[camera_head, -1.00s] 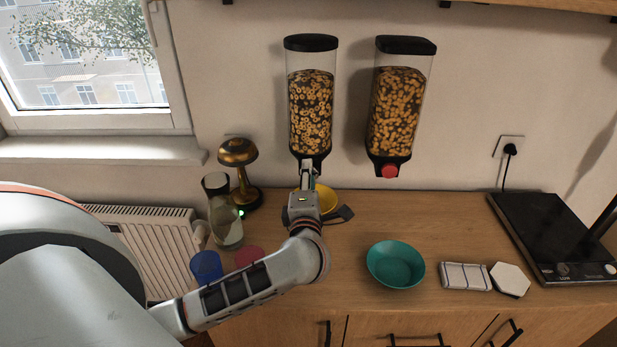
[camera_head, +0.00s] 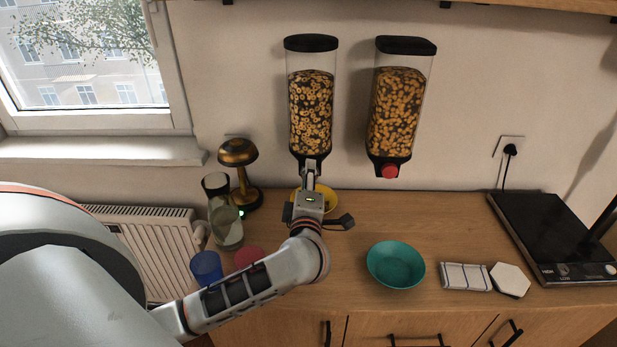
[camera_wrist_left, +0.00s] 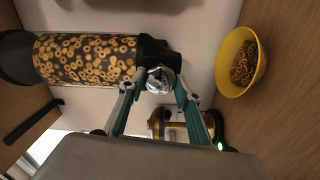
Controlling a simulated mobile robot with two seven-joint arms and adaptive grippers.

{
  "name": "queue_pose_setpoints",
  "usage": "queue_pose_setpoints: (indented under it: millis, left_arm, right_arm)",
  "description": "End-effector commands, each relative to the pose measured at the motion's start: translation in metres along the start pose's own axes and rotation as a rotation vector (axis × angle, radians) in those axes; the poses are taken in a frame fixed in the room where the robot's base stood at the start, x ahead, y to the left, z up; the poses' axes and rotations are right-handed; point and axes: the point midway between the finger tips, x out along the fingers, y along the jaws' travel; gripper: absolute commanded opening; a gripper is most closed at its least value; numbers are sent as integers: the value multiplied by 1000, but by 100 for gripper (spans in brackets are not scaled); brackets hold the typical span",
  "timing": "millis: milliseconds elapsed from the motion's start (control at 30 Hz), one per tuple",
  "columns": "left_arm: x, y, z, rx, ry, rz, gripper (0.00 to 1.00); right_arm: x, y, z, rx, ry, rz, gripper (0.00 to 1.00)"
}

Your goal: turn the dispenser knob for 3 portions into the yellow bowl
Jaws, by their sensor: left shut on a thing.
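The left cereal dispenser (camera_head: 311,108) hangs on the wall, filled with ring-shaped cereal. My left gripper (camera_head: 311,172) is at its outlet, shut on the dispenser knob; in the left wrist view the fingertips close on the silvery knob (camera_wrist_left: 159,80). The yellow bowl (camera_head: 328,198) stands on the counter below the dispenser, partly hidden by my gripper in the head view. In the left wrist view the yellow bowl (camera_wrist_left: 223,62) shows some cereal inside. My right gripper is not in view.
A second dispenser (camera_head: 399,106) with a red knob (camera_head: 389,171) hangs to the right. A glass jar (camera_head: 224,214), lamp (camera_head: 239,172) and blue cup (camera_head: 206,267) stand left.

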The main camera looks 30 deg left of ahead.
Motion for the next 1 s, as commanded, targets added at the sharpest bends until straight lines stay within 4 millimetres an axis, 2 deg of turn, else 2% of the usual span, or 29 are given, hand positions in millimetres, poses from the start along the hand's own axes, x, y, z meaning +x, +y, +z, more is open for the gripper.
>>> queue_pose_setpoints:
  millis: [67, 100, 133, 567, 667, 1000]
  left_arm:
    - [0, 0, 1, -1, -2, 0, 12]
    - [0, 0, 1, -1, -1, 0, 43]
    - [0, 0, 1, -1, -1, 0, 50]
    - [-6, -1, 1, -1, -2, -2, 50]
    - [-18, -1, 1, -3, -3, -2, 50]
    - [-85, -1, 1, -3, -2, -4, 50]
  right_arm:
    - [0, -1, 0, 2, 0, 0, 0]
    - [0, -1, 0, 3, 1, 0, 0]
    - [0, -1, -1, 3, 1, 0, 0]
    - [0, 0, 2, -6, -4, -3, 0]
    - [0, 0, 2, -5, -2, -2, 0]
    - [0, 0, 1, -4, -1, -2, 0]
